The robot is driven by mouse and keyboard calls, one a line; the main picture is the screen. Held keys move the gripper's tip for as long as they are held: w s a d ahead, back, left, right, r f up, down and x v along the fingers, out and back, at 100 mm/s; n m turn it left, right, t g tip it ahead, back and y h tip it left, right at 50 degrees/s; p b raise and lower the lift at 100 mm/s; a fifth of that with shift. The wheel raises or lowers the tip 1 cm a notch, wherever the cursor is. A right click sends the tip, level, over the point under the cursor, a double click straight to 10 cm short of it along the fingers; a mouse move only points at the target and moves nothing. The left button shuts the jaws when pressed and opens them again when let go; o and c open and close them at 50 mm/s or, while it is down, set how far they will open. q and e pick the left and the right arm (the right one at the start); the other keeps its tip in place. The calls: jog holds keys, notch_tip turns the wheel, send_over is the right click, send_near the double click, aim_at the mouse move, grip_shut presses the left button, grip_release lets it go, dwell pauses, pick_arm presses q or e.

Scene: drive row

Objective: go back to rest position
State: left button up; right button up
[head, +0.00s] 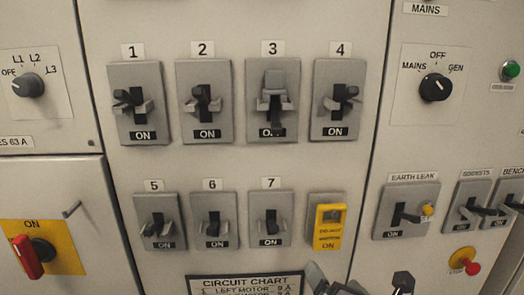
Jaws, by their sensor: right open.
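My right gripper (338,283) shows at the bottom edge of the head view, in front of the panel and below the yellow device. Only its upper end is in the picture, and it is open, with nothing seen between its fingers. It appears apart from the switches. My left gripper is not in view.
Breaker switches 1 (139,103), 2 (204,101), 3 (273,100) and 4 (341,100) form the upper row. Switch 3's raised lever looks different from its neighbours. A yellow device (328,228), a red handle (27,257) and a red button (465,262) also stick out.

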jog(key=s+d+f+m+g, duration=0.2)
jog(key=s+f+m, duration=0.7)
jog(key=m, duration=0.5)
jog(key=s+d+f+m+g, duration=0.2)
jog(key=s+f+m, duration=0.7)
jog(key=f+m, duration=0.5)
jog(key=shift+s+d+f+m+y, duration=0.15)
jog(key=shift+d+f+m+y, duration=0.15)
jog(key=shift+d, duration=0.3)
